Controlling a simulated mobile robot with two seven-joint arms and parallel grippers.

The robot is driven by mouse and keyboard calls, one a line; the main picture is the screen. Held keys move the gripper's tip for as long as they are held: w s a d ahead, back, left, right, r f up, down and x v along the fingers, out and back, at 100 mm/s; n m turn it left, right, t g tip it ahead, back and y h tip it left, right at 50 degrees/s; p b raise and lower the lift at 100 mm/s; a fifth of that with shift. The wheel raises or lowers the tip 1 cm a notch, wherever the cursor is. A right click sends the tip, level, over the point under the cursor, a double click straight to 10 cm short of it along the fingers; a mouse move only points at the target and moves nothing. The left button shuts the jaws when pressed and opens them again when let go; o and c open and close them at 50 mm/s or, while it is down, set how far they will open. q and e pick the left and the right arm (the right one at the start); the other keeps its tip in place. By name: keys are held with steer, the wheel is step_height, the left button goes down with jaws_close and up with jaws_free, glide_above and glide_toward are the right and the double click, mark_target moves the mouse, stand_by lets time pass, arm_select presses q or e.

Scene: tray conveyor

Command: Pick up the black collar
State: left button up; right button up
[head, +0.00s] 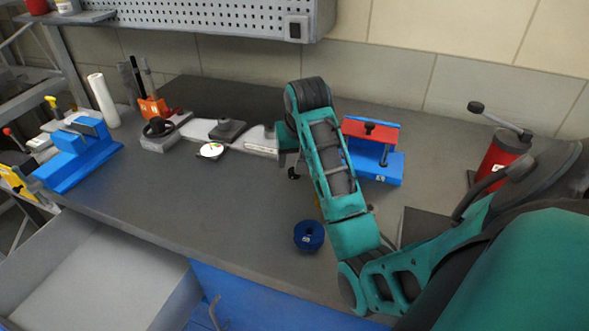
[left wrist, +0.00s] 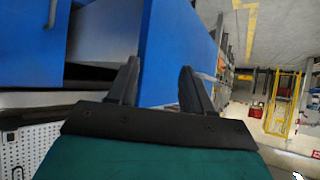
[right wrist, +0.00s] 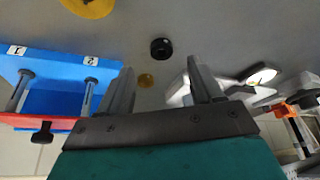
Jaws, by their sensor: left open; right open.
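The black collar (right wrist: 161,48) is a small dark ring on the grey worktop in the right wrist view. It lies just beyond the fingertips, near the middle of the gap between them. My right gripper (right wrist: 160,68) is open and empty above the worktop, apart from the collar. In the head view my right arm reaches over the bench and hides much of this spot; I cannot clearly tell the collar from the fingers there. My left gripper (left wrist: 159,66) is open and empty, beside blue cabinet or drawer panels (left wrist: 175,50), and is outside the head view.
A blue and red fixture (head: 378,166) stands right of my forearm. A dial gauge (head: 211,150) and metal blocks are to the left. A blue round part (head: 308,236) sits near the front edge. The left-centre worktop is clear.

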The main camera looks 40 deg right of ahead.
steer(key=shift+x, duration=2.7)
steer(key=shift+a, duration=0.1)
steer(key=c, duration=1.1)
